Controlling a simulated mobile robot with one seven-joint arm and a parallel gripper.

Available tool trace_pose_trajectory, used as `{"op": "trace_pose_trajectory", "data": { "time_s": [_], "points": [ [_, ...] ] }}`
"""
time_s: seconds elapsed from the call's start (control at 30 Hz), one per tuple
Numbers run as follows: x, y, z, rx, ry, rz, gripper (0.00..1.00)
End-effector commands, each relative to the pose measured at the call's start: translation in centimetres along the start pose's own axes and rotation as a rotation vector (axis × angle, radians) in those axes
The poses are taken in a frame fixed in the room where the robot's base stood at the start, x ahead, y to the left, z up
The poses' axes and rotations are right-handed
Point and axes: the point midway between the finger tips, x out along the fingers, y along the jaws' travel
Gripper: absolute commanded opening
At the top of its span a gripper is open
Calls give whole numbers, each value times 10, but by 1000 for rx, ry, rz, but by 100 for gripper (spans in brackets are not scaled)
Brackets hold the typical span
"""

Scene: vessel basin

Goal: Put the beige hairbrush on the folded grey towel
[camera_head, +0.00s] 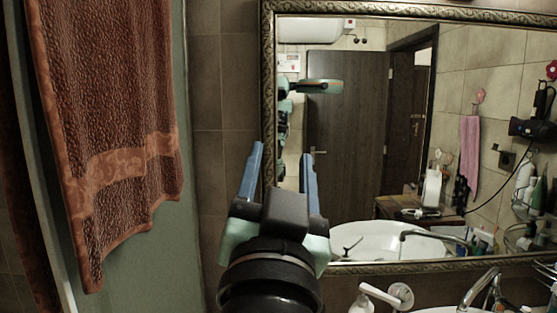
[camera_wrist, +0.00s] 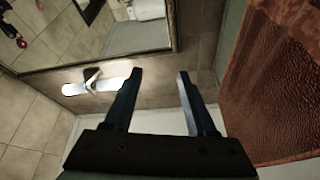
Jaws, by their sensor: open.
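My gripper (camera_head: 282,165) is raised in front of the tiled wall and the mirror's lower left corner in the head view. Its two blue fingers point up and are apart, with nothing between them. In the wrist view my gripper (camera_wrist: 160,82) is also open and empty. I see neither the beige hairbrush nor the folded grey towel clearly in either view.
A brown towel (camera_head: 115,130) hangs at the left, and also shows in the wrist view (camera_wrist: 275,80). A framed mirror (camera_head: 350,130) covers the wall. A basin with a tap (camera_head: 480,290) is at the lower right. A white wall fixture (camera_head: 385,297) is left of it.

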Motion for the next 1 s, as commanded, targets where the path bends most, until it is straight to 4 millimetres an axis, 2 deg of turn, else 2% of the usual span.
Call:
{"op": "trace_pose_trajectory", "data": {
  "time_s": [0.03,0.1,0.2,0.3,1.0],
  "points": [
    [-15,-7,-37,-63,113,-39,57],
    [-35,-17,-75,-137,239,-76,57],
    [-57,-26,-108,-206,360,-103,57],
    [-68,-30,-123,-237,416,-110,57],
    [-69,-31,-124,-242,422,-111,57]
  ]
}}
